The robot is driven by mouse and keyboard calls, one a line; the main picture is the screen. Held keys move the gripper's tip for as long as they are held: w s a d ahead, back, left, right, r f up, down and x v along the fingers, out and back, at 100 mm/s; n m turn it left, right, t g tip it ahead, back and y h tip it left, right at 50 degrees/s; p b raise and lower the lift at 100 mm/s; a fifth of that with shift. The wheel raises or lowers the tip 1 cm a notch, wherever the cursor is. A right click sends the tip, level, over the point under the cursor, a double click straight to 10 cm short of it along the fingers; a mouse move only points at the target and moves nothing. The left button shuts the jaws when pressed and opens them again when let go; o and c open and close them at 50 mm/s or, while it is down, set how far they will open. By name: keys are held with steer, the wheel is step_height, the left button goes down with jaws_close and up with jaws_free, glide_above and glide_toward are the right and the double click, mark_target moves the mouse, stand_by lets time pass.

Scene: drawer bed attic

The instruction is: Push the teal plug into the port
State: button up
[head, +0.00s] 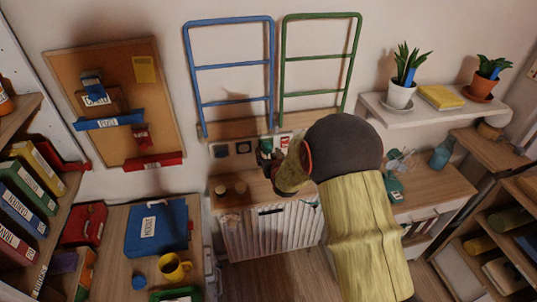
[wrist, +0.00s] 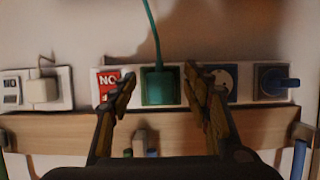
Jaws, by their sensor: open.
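The teal plug (wrist: 160,86) sits at the middle of the white socket strip (wrist: 246,70) in the wrist view, with a teal cord rising from its top. My gripper (wrist: 159,79) is open, one finger on each side of the plug, with visible gaps to it. The port behind the plug is hidden, and I cannot tell how deep the plug sits. In the head view my gripper (head: 272,160) is at the wall by the sockets; a bit of teal (head: 266,145) shows beside it.
A red plate marked NO (wrist: 107,84) is left of the plug. A blue round socket (wrist: 224,80) and a dark blue plug (wrist: 276,82) are to the right. A white plug (wrist: 42,90) is far left. A wooden ledge (wrist: 70,128) runs below. A white radiator (head: 270,232) stands underneath.

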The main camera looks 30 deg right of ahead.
steer(key=v, duration=1.2)
stand_by(0.6)
